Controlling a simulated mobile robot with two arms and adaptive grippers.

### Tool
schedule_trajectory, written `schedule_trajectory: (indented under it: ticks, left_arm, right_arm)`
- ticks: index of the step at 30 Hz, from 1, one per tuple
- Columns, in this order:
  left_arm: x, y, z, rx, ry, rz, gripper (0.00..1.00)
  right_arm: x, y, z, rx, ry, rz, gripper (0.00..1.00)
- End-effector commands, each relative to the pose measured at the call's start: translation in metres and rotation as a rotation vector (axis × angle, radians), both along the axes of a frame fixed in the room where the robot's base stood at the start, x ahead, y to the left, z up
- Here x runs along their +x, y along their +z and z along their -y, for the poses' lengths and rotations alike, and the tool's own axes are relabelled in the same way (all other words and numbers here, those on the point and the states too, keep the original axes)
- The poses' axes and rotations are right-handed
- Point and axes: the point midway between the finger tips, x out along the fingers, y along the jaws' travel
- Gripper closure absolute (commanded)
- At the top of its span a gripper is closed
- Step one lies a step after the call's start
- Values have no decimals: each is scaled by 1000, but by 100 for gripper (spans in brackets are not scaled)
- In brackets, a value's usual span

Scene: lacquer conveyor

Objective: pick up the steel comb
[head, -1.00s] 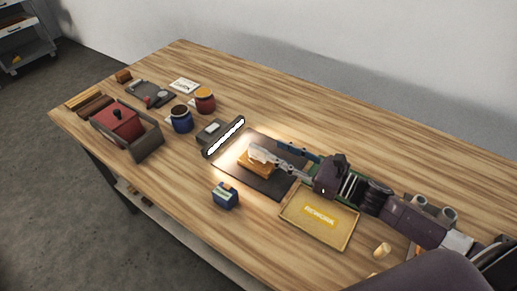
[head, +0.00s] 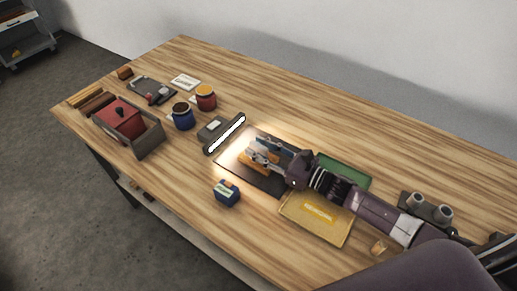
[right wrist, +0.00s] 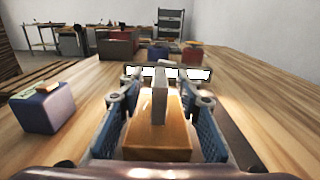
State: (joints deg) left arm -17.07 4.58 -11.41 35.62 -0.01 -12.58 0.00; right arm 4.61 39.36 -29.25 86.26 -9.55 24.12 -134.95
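An amber-brown block (right wrist: 155,138) lies straight ahead between my right gripper's fingers in the right wrist view. A narrow grey metal piece, which looks like the steel comb (right wrist: 160,96), stands up along the top of the block. My right gripper (right wrist: 159,112) is open, with one blue-padded finger on each side of the block and the comb. Gaps show between the fingers and the comb. In the head view the right gripper (head: 263,160) is over the block on the dark mat (head: 270,184) and largely covers the comb. My left gripper is not in view.
A lit lamp bar (head: 227,134) stands just beyond the mat. A small blue box (head: 227,192) is near the front edge. A yellow tray (head: 318,219) and a green mat (head: 343,173) lie near my right arm. Blue (head: 182,117) and red (head: 205,98) jars stand farther left.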

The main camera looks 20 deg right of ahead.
Motion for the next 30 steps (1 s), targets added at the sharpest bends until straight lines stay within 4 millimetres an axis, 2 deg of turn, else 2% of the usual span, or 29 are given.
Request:
schedule_trajectory:
  ticks: [7, 16, 30]
  left_arm:
    - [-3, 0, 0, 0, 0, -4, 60]
    - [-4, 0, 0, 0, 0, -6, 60]
    - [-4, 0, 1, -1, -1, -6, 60]
  right_arm:
    - [1, -1, -2, -1, 1, -1, 68]
    - [1, -1, -1, -1, 0, -1, 100]
    - [1, 3, -1, 0, 1, 1, 100]
